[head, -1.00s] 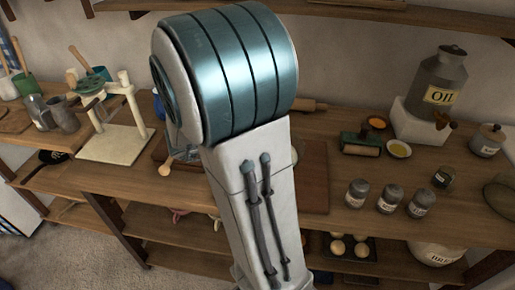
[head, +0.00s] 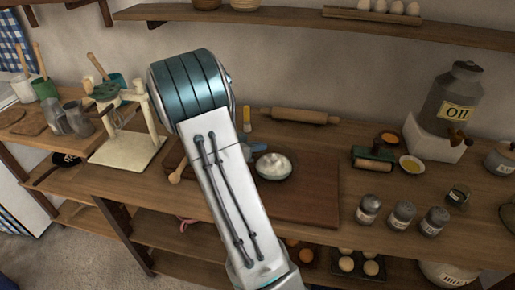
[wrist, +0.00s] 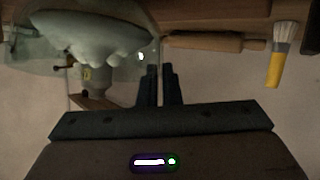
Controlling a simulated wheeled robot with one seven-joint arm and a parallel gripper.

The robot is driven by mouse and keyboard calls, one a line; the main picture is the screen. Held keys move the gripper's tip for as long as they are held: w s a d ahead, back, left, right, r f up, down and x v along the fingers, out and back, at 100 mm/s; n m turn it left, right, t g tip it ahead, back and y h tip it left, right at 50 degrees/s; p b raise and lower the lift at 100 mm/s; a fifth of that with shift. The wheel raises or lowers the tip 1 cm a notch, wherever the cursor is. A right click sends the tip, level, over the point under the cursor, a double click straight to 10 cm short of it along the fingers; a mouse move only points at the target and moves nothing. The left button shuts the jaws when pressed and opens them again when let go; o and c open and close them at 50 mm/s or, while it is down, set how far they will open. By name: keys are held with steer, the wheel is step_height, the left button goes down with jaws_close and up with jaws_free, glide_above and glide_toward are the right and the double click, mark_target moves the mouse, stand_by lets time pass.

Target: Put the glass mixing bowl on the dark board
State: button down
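The glass mixing bowl (head: 273,167) is see-through with a white heap inside. In the head view it shows just right of my arm, over the back left part of the dark board (head: 312,195); I cannot tell whether it touches the board. In the wrist view, which is upside down, the bowl (wrist: 95,35) fills the upper left. The two fingers of my gripper (wrist: 160,70) are close together at its right edge and appear shut on its glass rim.
A rolling pin (head: 300,117) lies behind the board, with a brush (wrist: 275,68) near it. A cream stand (head: 128,150) is on the left.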

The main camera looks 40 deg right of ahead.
steer(key=shift+f, duration=0.35)
steer(key=c, duration=1.6)
jaws_free()
steer(key=shift+a, duration=0.1)
